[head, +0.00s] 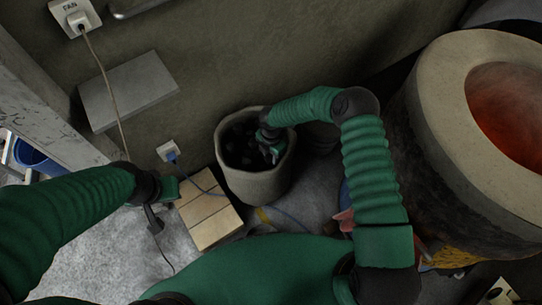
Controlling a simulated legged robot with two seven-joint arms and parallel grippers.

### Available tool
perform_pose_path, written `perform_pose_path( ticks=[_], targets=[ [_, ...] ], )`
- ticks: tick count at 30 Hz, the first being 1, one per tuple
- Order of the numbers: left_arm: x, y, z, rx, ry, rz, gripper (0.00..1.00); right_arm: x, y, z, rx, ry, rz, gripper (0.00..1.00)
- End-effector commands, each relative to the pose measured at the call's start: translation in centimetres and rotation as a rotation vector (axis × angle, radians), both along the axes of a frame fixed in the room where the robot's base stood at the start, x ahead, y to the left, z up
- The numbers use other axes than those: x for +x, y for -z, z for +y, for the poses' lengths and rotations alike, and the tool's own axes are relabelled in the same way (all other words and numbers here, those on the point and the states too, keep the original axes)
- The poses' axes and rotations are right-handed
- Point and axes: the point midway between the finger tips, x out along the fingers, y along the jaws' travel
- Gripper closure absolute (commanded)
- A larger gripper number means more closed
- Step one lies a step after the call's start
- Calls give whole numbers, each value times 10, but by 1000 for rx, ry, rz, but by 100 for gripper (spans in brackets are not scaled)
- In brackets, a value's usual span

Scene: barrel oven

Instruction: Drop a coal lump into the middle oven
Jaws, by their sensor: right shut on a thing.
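A pale, round container (256,187) stands on the floor near the wall and holds several dark coal lumps (238,145). My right gripper (274,153) reaches down inside its rim at the right side and is shut on a coal lump, which is mostly hidden by the fingers and the dark coal around it. A barrel oven (440,95) with a pale, thick rim and a glowing red opening stands at the right. I cannot tell whether it is the middle one. My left gripper (157,214) hangs left of the container, away from the coal; its jaws are unclear.
Wooden blocks (208,208) lie on the floor left of the container. A cable runs from the FAN plug (77,20) down the wall, and a blue cable leaves a lower socket (170,151). A grey slab (128,90) juts from the wall. A blue bucket (35,158) is far left.

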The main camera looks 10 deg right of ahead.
Motion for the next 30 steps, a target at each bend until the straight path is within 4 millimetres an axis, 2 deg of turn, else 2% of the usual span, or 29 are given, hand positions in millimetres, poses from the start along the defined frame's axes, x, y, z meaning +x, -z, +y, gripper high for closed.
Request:
perform_pose_path(
  ticks=[9,12,15,25,28,30],
  targets=[
    [0,-33,0,0,0,0,100,1,-76,0,-1,-1,-4,100],
    [0,-38,0,0,0,0,100,1,-91,0,0,0,-1,100],
    [0,-39,0,0,0,0,100,0,-97,0,-1,-2,0,100],
    [0,-38,0,0,0,0,100,1,-99,-1,-1,16,-1,100],
    [0,-38,0,0,0,0,100,3,-112,-8,-2,130,-4,100],
    [0,-38,0,0,0,0,100,5,-128,-16,-4,290,-7,100]
  ],
)
